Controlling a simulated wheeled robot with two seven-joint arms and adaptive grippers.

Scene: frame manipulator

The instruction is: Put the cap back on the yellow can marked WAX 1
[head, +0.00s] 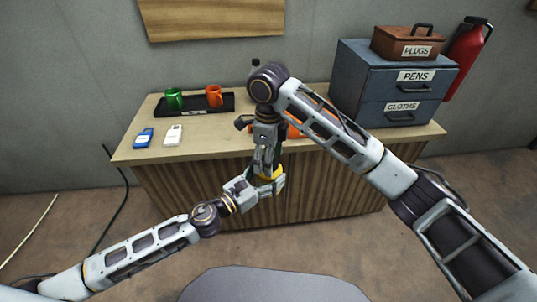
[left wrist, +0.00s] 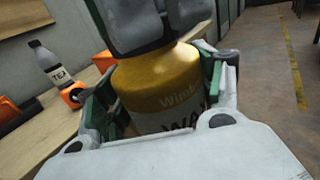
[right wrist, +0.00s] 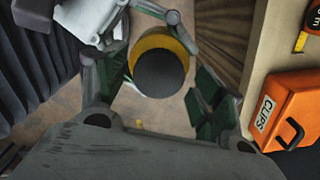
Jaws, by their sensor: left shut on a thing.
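The yellow can (left wrist: 160,85) is upright between the fingers of my left gripper (head: 262,184), which is shut on it in front of the cabinet. Part of its dark lettering shows in the left wrist view. A dark grey round cap (right wrist: 160,73) covers most of the can's top in the right wrist view, with a yellow rim around it. I cannot tell whether it touches the can. My right gripper (right wrist: 162,90) points down over the can, its fingers apart on either side of the cap. In the left wrist view, its grey parts hide the can's top.
The wooden cabinet (head: 235,150) stands right behind the can. On it are a black tray (head: 195,107) with green and orange mugs, a blue box (head: 143,137), a white item (head: 173,135), an orange CLIPS case (right wrist: 292,108) and blue drawers (head: 390,85).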

